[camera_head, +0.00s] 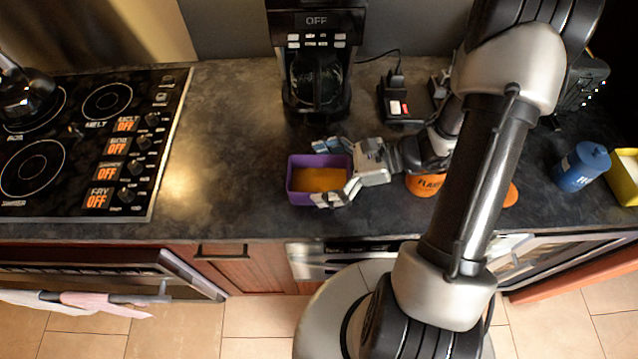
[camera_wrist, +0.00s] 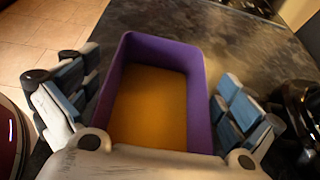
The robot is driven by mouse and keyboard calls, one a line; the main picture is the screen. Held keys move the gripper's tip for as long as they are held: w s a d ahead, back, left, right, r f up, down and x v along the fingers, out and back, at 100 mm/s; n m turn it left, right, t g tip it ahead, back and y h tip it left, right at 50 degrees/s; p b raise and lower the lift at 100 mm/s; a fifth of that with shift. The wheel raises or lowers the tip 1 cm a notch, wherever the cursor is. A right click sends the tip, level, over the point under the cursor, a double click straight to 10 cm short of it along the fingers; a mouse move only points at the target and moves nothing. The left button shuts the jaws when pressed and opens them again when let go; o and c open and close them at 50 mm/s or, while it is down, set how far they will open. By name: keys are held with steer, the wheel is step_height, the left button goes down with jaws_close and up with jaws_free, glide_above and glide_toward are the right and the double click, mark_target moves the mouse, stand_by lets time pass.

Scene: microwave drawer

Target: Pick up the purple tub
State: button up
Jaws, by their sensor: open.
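The purple tub (camera_head: 291,188) is an open rectangular box with an orange-yellow inside, standing on the dark counter in front of the coffee maker. It fills the middle of the wrist view (camera_wrist: 197,105). My gripper (camera_head: 335,172) is open and reaches the tub from the right. In the wrist view my gripper (camera_wrist: 150,100) has one finger on each side of the tub. A small gap shows between each finger and the tub's walls. The fingers hide part of the tub's right end in the head view.
A black coffee maker (camera_head: 315,60) stands behind the tub. The stove (camera_head: 85,150) is at the left, with clear counter between. An orange item (camera_head: 425,186) lies under my arm. A blue jar (camera_head: 581,166) and a yellow-green container (camera_head: 627,178) stand at the right.

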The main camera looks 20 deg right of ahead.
steer(key=shift+c, duration=0.5)
steer(key=shift+s, duration=0.1)
steer(key=c, duration=0.9)
